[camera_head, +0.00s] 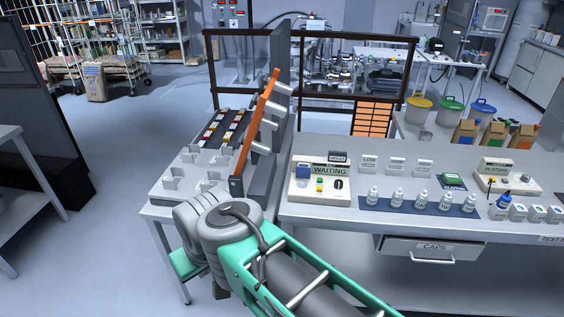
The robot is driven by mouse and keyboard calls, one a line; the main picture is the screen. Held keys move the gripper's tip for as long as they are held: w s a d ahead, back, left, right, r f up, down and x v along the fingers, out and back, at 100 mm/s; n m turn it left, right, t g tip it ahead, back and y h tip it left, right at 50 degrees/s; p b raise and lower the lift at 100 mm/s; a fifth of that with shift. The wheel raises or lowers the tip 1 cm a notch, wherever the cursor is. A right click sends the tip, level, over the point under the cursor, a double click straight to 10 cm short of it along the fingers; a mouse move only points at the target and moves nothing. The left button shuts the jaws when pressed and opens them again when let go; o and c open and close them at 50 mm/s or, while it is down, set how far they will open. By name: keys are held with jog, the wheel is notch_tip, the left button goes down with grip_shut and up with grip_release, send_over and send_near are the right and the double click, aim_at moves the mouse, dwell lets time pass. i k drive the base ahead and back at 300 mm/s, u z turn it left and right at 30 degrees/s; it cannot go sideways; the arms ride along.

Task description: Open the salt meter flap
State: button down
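No part is clearly readable as the salt meter flap in the head view, so I cannot tell whether it is open or shut. A tall grey upright panel (281,70) stands at the left end of the bench, with a slanted orange bar (257,122) and several pale short cylinders (269,108) beside it. A cream device (320,180) with a green "WAITING" display stands right of the panel. My arm reaches from the bottom edge to its grey joint near the left table's front. My gripper does not show; it is out of sight beyond or below that joint.
The left table (160,209) holds white holders and dark racks with coloured pieces. The right bench (410,226) carries several small bottles on a blue mat (445,207), label cards, an "IN STORE" device (508,178) and a "CAPS" drawer (432,250).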

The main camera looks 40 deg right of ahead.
aim_at(301, 172)
jog(key=u, duration=0.15)
jog(key=i, duration=0.75)
jog(key=z, duration=0.65)
jog(key=i, duration=0.5)
jog(key=z, duration=0.6)
